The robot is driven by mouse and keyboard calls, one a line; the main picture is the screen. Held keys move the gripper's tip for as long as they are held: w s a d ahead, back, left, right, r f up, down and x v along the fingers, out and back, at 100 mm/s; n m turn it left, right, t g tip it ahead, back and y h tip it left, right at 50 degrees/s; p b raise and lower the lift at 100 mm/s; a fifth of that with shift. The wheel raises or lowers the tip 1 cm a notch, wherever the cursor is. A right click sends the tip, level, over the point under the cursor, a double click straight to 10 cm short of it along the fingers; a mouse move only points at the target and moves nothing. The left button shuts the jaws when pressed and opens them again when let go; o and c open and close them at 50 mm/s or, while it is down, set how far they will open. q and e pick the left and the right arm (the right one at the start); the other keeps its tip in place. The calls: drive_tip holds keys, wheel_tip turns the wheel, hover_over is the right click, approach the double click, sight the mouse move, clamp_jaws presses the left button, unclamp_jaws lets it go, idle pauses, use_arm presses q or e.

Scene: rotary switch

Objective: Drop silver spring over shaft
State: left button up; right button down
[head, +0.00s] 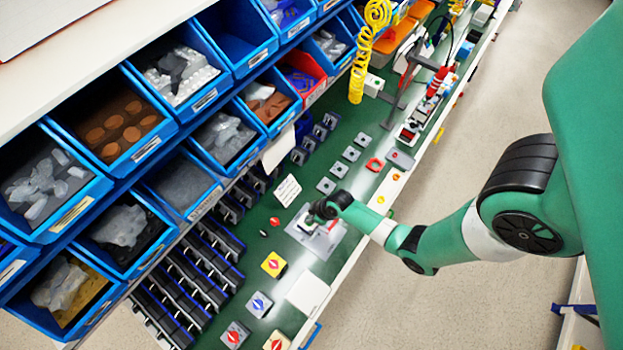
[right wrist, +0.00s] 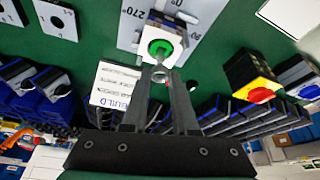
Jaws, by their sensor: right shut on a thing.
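My right gripper (head: 318,214) is over the grey fixture plate (head: 327,243) on the green bench. In the right wrist view its two fingers (right wrist: 160,84) come together on a small silver ring-like part, which looks like the silver spring (right wrist: 160,74). My left gripper is not in view.
Finished switches with yellow (head: 274,264), blue and red tops stand on the bench nearby. Blue bins (head: 127,120) line the left side. A white label card (right wrist: 110,87) lies near the fixture. Black-and-blue racks (head: 190,280) stand beside the work area.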

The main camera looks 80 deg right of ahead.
drive_tip(key=shift+f, duration=0.1)
drive_tip(key=shift+f+b, duration=1.15)
drive_tip(key=c, duration=0.6)
unclamp_jaws()
drive_tip(key=shift+r, duration=0.1)
drive_tip(key=shift+r, duration=0.1)
drive_tip(key=p+v, duration=0.9)
drive_tip(key=v, duration=0.2)
drive_tip(key=shift+r+p, duration=0.2)
drive_tip(key=shift+p, duration=0.2)
drive_tip(key=shift+s, duration=0.15)
